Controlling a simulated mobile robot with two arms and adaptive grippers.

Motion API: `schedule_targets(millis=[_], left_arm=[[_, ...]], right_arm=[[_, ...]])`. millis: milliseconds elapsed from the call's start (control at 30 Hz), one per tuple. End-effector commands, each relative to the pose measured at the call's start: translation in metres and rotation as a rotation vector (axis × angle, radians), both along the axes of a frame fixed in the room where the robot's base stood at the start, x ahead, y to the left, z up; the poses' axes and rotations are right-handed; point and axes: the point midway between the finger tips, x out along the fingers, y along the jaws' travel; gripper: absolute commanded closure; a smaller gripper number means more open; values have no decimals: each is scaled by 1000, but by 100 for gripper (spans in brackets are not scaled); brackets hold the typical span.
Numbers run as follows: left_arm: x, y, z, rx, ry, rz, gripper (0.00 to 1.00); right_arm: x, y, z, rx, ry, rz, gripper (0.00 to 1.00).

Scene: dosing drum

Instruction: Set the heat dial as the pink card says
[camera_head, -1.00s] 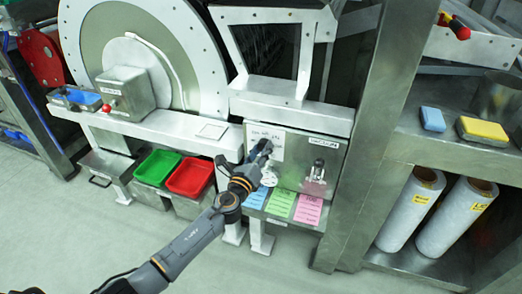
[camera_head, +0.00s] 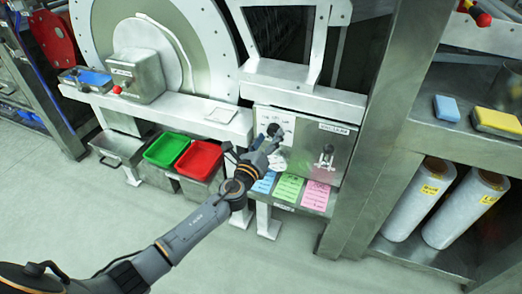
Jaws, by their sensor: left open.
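The pink card (camera_head: 316,196) lies at the right of a row of cards on a low shelf under the control panel; its writing is too small to read. A dark round knob (camera_head: 273,130), apparently the heat dial, sits on a white marked plate on the panel's left side. Its setting is too small to read. My left gripper (camera_head: 254,143) is open and empty, just in front of the panel, close to the knob at its lower left. Whether a finger touches the knob, I cannot tell. My right gripper is not in view.
A metal lever switch (camera_head: 326,156) is on the panel's right side. A green card (camera_head: 289,188) and a blue card (camera_head: 264,182) lie beside the pink one. Green (camera_head: 166,149) and red (camera_head: 198,160) trays stand left. A steel post (camera_head: 365,185) bounds the right.

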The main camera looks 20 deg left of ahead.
Motion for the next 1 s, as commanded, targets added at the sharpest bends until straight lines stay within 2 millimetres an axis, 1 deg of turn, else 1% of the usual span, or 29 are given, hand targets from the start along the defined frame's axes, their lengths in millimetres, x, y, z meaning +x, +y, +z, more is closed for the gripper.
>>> schedule_targets(millis=[33,300,400,500,667,1000], left_arm=[[-10,1,-2,1,2,-2,39],[-68,5,-6,1,6,-2,39],[-85,7,-6,1,4,-1,39],[-97,8,-7,0,4,0,39],[-106,9,-6,1,2,0,39],[-106,9,-6,1,2,0,39]], right_arm=[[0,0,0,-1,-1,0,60],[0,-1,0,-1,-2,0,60],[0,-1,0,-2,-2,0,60],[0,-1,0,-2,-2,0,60],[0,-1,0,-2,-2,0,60],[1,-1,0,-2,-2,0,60]])
